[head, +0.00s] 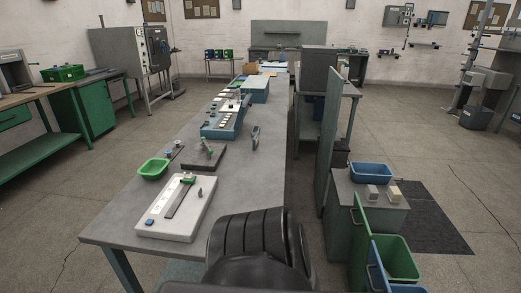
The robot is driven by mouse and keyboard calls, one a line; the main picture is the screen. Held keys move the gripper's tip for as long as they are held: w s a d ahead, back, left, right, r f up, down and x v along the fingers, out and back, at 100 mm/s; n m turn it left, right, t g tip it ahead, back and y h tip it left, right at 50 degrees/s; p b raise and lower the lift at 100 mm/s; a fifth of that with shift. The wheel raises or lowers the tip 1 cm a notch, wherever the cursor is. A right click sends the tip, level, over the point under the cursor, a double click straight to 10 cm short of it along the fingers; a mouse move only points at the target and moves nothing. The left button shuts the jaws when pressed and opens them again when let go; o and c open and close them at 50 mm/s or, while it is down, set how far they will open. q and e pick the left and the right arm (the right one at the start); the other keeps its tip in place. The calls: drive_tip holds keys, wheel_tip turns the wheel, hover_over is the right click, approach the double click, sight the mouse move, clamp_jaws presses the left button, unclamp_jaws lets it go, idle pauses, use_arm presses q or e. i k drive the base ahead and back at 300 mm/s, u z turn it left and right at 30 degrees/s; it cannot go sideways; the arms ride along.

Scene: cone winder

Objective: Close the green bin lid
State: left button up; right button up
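The green bin (403,262) stands on the floor at the lower right, in front of a grey cabinet. Its green lid (360,245) is open and stands about upright along the bin's left side, with a dark handle on its outer face. The bin's top is uncovered and its inside is partly visible. Neither of my grippers is in view.
A blue bin with its blue lid (378,268) raised stands just nearer, cut off below. The grey cabinet (370,206) carries a blue tray (371,172) and small blocks. A long grey workbench (215,205) fills the middle. A dark ribbed shape covers the bottom centre.

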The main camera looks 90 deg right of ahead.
sight(361, 232)
drive_tip(key=z, duration=2.5)
drive_tip(key=i, duration=0.75)
drive_tip(key=z, duration=1.6)
drive_tip(key=k, duration=1.2)
drive_tip(key=u, duration=0.95)
drive_tip(key=i, duration=0.6)
drive_tip(key=u, duration=0.4)
